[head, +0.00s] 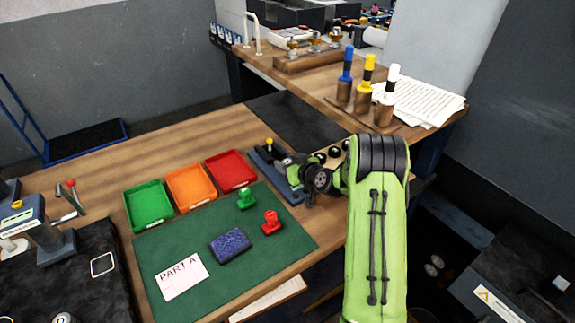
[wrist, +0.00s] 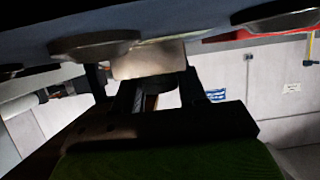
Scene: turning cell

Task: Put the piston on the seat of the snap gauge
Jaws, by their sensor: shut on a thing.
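My gripper (wrist: 153,78) is shut on a pale metallic piece, taken to be the piston (wrist: 150,60), seen between the dark fingers in the wrist view. In the head view my gripper (head: 287,166) is at the blue-based stand with a yellow knob, taken to be the snap gauge (head: 268,152). My wrist covers part of this stand. The piston cannot be made out in the head view, and the seat is hidden. I cannot tell whether the piston touches the gauge.
Green (head: 150,206), orange (head: 191,186) and red (head: 230,170) trays stand left of the gauge. A green mat (head: 215,285) holds green and red parts, a blue block and a card. Dark round knobs (head: 334,152) sit close beside my wrist. Colour-topped plugs (head: 366,85) stand behind.

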